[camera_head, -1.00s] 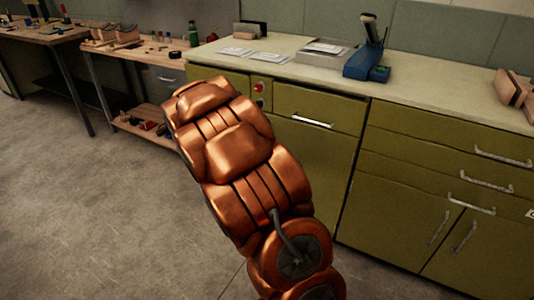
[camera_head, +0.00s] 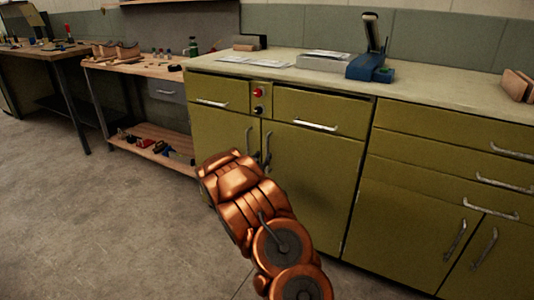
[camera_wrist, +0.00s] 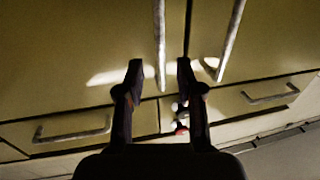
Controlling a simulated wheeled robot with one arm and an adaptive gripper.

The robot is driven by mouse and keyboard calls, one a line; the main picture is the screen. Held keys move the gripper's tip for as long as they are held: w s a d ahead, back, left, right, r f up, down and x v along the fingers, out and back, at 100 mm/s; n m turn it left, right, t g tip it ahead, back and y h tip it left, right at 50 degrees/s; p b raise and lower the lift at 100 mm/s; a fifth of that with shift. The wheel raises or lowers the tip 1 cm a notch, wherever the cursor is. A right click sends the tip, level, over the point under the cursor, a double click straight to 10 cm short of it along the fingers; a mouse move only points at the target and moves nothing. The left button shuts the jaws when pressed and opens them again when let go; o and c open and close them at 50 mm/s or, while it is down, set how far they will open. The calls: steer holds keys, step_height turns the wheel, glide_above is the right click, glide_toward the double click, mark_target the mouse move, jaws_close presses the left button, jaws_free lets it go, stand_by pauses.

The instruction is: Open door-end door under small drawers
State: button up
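Under two small drawers of the olive cabinet are two shut doors, a left door (camera_head: 225,132) and a right door (camera_head: 312,185). Their upright bar handles stand side by side at the seam, the left door's handle (camera_head: 249,141) and the right door's handle (camera_head: 267,150). The wrist view is upside down; there the right door's handle (camera_wrist: 160,45) shows between the fingertip lines and the left door's handle (camera_wrist: 232,40) to the right. My gripper (camera_wrist: 159,66) is open and empty, facing the doors. I cannot tell whether it touches a handle. My arm hides it in the head view.
The left small drawer (camera_head: 215,92) and right small drawer (camera_head: 318,112) flank a panel with a red knob (camera_head: 258,93). More drawers and doors continue right. A blue press (camera_head: 370,68) stands on the countertop (camera_head: 455,88). A wooden workbench (camera_head: 150,68) stands left. The floor (camera_head: 90,220) is clear.

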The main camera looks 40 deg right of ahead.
mark_target(267, 151)
steer(key=b+x, duration=0.1)
steer(key=x, duration=0.5)
steer(key=shift+r, duration=0.1)
steer(key=shift+c, duration=0.3)
jaws_close()
stand_by(0.4)
